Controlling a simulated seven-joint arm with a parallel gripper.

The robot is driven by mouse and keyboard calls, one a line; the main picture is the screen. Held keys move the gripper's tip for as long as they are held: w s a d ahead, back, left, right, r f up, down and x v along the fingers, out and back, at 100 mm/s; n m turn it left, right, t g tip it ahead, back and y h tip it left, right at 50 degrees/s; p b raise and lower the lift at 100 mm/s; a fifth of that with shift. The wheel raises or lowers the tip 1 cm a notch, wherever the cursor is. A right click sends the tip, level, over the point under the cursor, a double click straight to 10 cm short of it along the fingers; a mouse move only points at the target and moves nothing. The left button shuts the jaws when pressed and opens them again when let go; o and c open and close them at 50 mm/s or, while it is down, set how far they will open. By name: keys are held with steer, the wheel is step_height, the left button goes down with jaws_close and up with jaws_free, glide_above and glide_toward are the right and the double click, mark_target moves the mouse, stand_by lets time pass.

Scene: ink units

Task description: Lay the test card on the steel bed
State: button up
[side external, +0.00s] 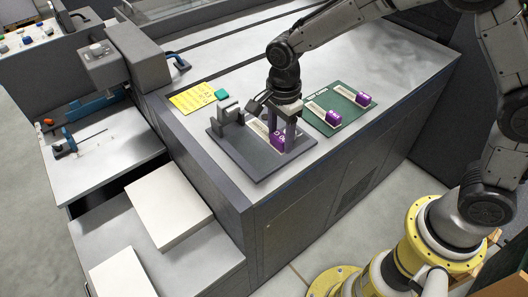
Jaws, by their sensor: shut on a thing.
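My gripper (281,133) points down over a dark grey plate (238,163) with an upright block at its left side. Its fingers are around a purple-ended ink unit (275,141) with a pale labelled body, low over the plate; I cannot tell whether the unit touches it. A yellow printed card (192,100), which may be the test card, lies flat left of and behind the plate. A small teal block (222,95) sits at its right end. I cannot tell for certain which surface is the steel bed; the grey bench top (370,60) is bare metal.
A green mat (335,99) right of the plate holds two purple-ended units (333,117). At left, below the bench, are a machine head (108,62) and white slabs (168,205). The bench top behind the mat is clear.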

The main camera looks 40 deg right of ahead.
mark_target(265, 139)
steer(key=w+f, duration=0.1)
steer(key=w+a+f, duration=0.1)
steer(key=f, duration=0.1)
steer(key=w+f, duration=0.2)
steer(key=shift+a+f, duration=0.2)
steer(key=shift+f, duration=1.6)
steer(key=o, duration=1.3)
steer(key=shift+f, duration=0.15)
steer(key=shift+o, duration=0.2)
step_height(265, 139, up, 12)
steer(key=shift+r, duration=0.25)
